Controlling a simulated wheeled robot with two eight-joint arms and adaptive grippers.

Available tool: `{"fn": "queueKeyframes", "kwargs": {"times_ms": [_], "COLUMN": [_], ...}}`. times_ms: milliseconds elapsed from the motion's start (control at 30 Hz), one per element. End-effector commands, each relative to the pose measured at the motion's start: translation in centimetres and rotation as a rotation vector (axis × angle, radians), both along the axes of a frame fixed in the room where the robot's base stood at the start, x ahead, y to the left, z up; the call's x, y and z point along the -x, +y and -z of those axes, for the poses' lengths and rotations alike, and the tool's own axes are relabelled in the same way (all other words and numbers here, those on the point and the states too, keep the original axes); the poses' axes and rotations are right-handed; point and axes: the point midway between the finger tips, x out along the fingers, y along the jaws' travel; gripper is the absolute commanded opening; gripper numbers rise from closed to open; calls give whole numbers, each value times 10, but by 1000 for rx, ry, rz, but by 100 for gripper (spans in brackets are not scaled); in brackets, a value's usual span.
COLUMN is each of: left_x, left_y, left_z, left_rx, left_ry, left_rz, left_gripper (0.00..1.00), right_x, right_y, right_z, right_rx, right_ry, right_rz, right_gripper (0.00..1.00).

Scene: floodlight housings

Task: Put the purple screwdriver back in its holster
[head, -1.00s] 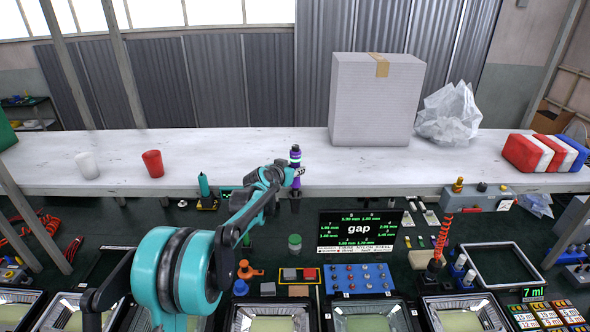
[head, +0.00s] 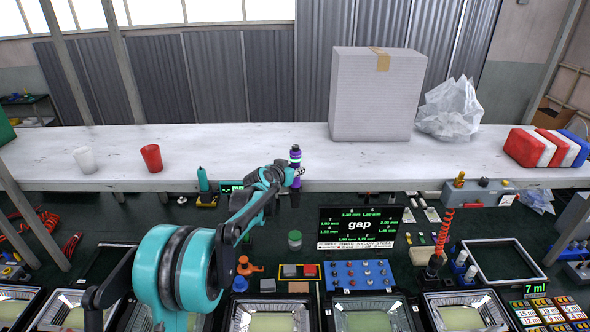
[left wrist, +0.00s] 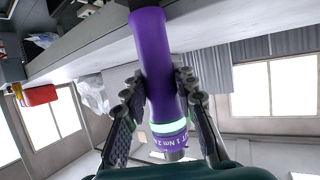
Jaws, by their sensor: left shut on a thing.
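The purple screwdriver (head: 295,155) is held upright in my left gripper (head: 296,172), near the front edge of the white shelf. In the left wrist view, the screwdriver (left wrist: 154,60) is a thick purple cylinder with a pale green band and white lettering. The two dark fingers of my left gripper (left wrist: 161,95) are shut on it from both sides. I cannot make out the empty holster for certain. My right gripper is not in view.
A teal tool (head: 203,180) stands in a holder left of my gripper. The white shelf (head: 240,155) bears a white cup (head: 84,160), a red cup (head: 151,158) and a large box (head: 375,95). A monitor (head: 359,232) and a green-lidded jar (head: 295,240) stand below.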

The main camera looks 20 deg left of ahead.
Motion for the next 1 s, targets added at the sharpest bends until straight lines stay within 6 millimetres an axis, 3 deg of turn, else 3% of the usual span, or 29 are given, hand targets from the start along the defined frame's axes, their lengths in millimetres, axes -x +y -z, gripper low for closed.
{"fn": "queueKeyframes", "kwargs": {"times_ms": [767, 800, 833, 867, 1000], "left_x": [0, 0, 0, 0, 0], "left_y": [0, 0, 0, 0, 0], "left_z": [19, 18, 18, 18, 18], "left_rx": [0, 0, 0, 0, 0], "left_ry": [-1, -1, -1, -1, 0], "left_rz": [0, -1, -1, -1, 0], "left_gripper": [0, 38, 46, 51, 51], "right_x": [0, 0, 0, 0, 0], "right_y": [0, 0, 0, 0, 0], "right_z": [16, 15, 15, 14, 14], "right_rx": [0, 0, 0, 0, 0], "right_ry": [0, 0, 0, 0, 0], "right_rz": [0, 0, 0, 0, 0], "right_gripper": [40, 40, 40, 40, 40]}}
